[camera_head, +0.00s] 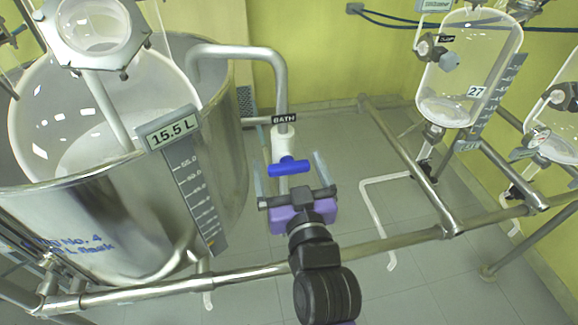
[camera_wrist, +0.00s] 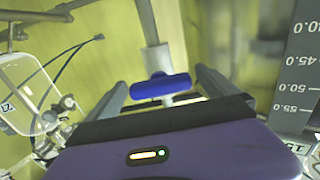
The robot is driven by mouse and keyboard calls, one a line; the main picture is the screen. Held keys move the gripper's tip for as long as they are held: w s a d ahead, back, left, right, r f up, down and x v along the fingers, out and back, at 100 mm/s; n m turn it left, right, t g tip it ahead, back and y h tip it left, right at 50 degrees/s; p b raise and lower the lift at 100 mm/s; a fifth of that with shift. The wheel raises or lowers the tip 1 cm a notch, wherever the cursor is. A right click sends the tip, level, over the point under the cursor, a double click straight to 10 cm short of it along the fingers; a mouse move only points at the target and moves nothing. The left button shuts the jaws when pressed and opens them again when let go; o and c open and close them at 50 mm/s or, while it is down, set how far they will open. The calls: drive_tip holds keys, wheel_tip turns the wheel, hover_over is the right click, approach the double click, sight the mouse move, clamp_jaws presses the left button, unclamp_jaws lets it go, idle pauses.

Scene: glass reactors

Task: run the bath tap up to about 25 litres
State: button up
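The bath tap's blue handle (camera_head: 288,167) sits on a white valve body (camera_head: 285,140) below a black BATH label (camera_head: 284,119). The handle lies roughly crosswise in the head view. The blue handle also shows in the wrist view (camera_wrist: 160,86). My gripper (camera_head: 287,160) is open, with one finger on each side of the handle; gaps show in the wrist view, and I see no contact. The bath (camera_head: 232,130) is a large steel vessel at left. Its display (camera_head: 168,129) reads 15.5 L, above a grey graduated scale (camera_head: 197,195).
A round glass flask (camera_head: 150,85) sits in the bath. A steel rail (camera_head: 400,240) runs across the front, beneath my arm. Glass vessel 27 (camera_head: 470,60) hangs on the right, with pipes and valves. The tiled floor (camera_head: 330,145) behind the tap is mostly clear.

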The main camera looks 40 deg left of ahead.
drive_tip(key=c, duration=1.3)
drive_tip(key=shift+n, duration=0.3)
drive_tip(key=n+b, duration=0.2)
drive_tip(key=shift+f+n, duration=0.15)
drive_tip(key=shift+n, duration=0.25)
drive_tip(key=n+b, duration=0.2)
drive_tip(key=n, duration=0.2)
drive_tip(key=shift+n, duration=0.3)
drive_tip(key=n+b, duration=0.2)
drive_tip(key=n, duration=0.1)
drive_tip(key=shift+n, duration=0.3)
drive_tip(key=shift+n+b, duration=0.95)
drive_tip(key=shift+n, duration=1.05)
